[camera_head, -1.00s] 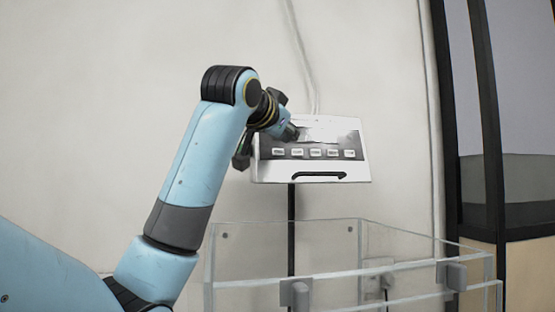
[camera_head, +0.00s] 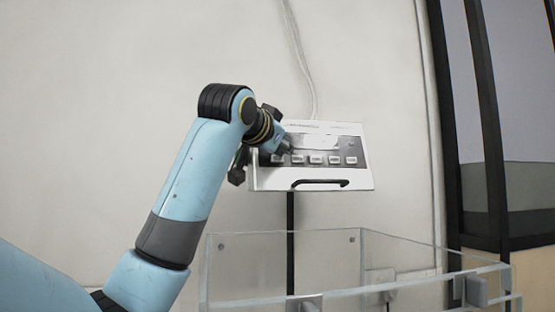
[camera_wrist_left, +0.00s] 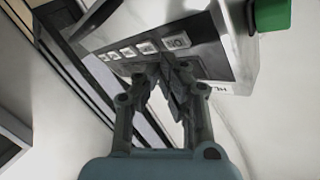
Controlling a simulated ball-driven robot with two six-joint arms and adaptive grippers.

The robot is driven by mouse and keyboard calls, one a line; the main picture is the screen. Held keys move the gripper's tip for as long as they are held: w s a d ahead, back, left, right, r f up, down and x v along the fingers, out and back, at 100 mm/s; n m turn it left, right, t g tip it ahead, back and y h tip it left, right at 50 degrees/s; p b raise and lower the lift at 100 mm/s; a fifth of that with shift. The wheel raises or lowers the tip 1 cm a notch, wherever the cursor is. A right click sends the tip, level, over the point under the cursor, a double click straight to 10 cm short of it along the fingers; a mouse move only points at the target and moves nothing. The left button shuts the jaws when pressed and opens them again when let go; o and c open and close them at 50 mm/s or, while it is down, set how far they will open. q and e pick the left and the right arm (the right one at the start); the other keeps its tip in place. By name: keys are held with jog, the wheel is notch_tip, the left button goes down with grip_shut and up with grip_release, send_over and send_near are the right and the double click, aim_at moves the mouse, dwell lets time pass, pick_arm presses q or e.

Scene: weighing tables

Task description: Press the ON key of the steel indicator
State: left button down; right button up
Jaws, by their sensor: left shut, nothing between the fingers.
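The steel indicator (camera_head: 312,183) is a pale box on a dark post, with a dark front panel, a light display and a row of several white keys. The ON key (camera_wrist_left: 177,41) is at the end of the row in the left wrist view, lettering upside down. In the head view it is the leftmost key (camera_head: 277,159), close beside my fingers. My left gripper (camera_wrist_left: 166,68) is shut and empty, its fingertips just beside the ON key; I cannot tell whether they touch the panel. It also shows in the head view (camera_head: 287,149). My right gripper is out of view.
A clear-walled enclosure (camera_head: 240,275) stands below and in front of the indicator. A dark handle (camera_head: 320,183) runs along the indicator's lower front. A cable (camera_head: 298,50) hangs on the wall behind. A dark-framed glass unit (camera_head: 485,130) stands at the right.

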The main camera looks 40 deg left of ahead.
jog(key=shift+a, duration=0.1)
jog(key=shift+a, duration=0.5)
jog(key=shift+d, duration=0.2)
pick_arm(q)
jog(key=shift+w+a, duration=0.1)
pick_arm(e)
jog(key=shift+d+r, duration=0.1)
pick_arm(q)
jog(key=shift+w+a+f, duration=0.15)
jog(key=shift+w+a, duration=0.05)
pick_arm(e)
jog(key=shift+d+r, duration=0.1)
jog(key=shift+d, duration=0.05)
